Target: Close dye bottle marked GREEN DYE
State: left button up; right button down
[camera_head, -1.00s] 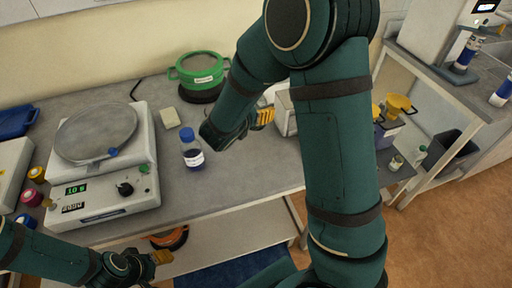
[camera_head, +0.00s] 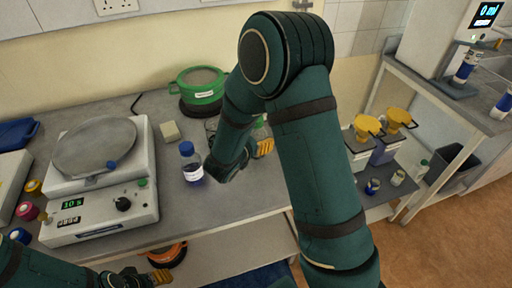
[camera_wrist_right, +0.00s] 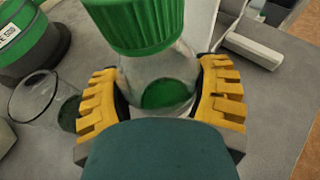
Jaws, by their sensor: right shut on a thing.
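In the right wrist view a clear bottle with a ribbed green cap (camera_wrist_right: 135,22) and green liquid (camera_wrist_right: 168,94) stands between the yellow fingers of my right gripper (camera_wrist_right: 160,98). The gripper is shut on the bottle's body, below the cap. The cap sits over the neck; I cannot tell how tight it is. No GREEN DYE label shows from this side. In the head view my right gripper (camera_head: 262,148) is over the bench, and my arm largely hides the bottle. My left gripper (camera_head: 158,277) is low at the front edge; its opening is unclear.
A blue-capped bottle (camera_head: 191,163) stands just left of my right gripper. A stirrer with a display (camera_head: 104,205), a green pot (camera_head: 199,92) and a pale block (camera_head: 170,131) are on the bench. A glass beaker (camera_wrist_right: 42,100) is close by in the wrist view.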

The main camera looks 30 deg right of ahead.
jog(key=shift+f+b, duration=0.3)
jog(key=shift+f, duration=1.45)
jog(key=shift+f, duration=0.2)
grip_release()
jog(key=shift+r, duration=0.15)
jog(key=shift+a+r, duration=0.1)
jog(key=shift+r, duration=0.05)
jog(key=v, duration=1.1)
jog(key=shift+s+a+p, duration=0.3)
jog(key=shift+p, duration=0.1)
